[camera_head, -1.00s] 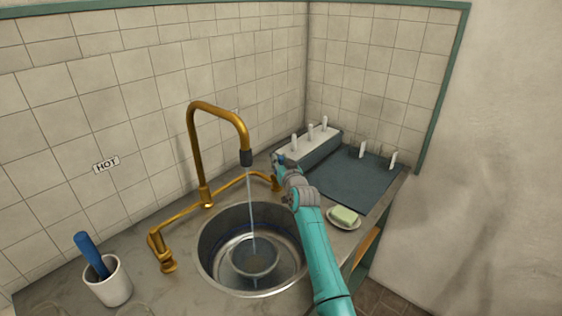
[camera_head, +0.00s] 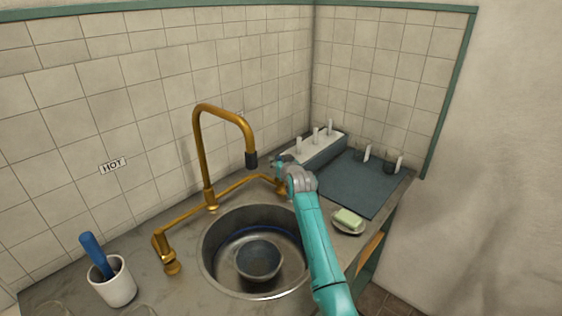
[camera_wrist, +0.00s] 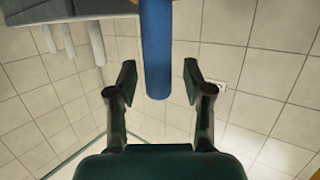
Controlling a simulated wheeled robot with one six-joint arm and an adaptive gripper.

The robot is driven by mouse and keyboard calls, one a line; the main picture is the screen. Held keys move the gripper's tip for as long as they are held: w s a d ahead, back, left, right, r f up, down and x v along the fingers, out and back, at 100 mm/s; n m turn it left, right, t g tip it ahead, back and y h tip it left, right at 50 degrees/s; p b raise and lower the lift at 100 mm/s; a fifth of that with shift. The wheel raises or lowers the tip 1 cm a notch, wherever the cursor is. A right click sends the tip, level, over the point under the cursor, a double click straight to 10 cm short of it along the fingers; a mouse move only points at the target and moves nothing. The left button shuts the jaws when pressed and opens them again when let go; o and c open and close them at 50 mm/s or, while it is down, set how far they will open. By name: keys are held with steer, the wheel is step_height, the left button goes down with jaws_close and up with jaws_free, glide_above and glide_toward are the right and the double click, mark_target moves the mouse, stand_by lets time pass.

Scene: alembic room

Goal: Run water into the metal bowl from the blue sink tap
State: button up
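The metal bowl (camera_head: 258,275) sits upright in the round steel sink (camera_head: 212,270), below the spout of the brass tap (camera_head: 207,160). A smooth bluish-grey surface shows inside the bowl, and no stream falls from the dark nozzle (camera_head: 251,160). My gripper (camera_head: 283,163) is at the right end of the tap. In the wrist view, the blue tap handle (camera_wrist: 156,50) reaches in between the two fingers of my gripper (camera_wrist: 157,80). The fingers stand apart, with a gap on each side of the handle. In the head view my gripper hides the handle.
A white cup (camera_head: 114,284) with a blue-handled tool (camera_head: 95,255) stands on the left. A soap dish (camera_head: 346,230) with green soap (camera_head: 348,217) lies right of my arm. A dark mat (camera_head: 350,190) and a grey pegged block (camera_head: 318,150) are behind. Tiled walls close the corner.

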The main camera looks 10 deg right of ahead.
steer(key=v, duration=1.2)
stand_by(0.4)
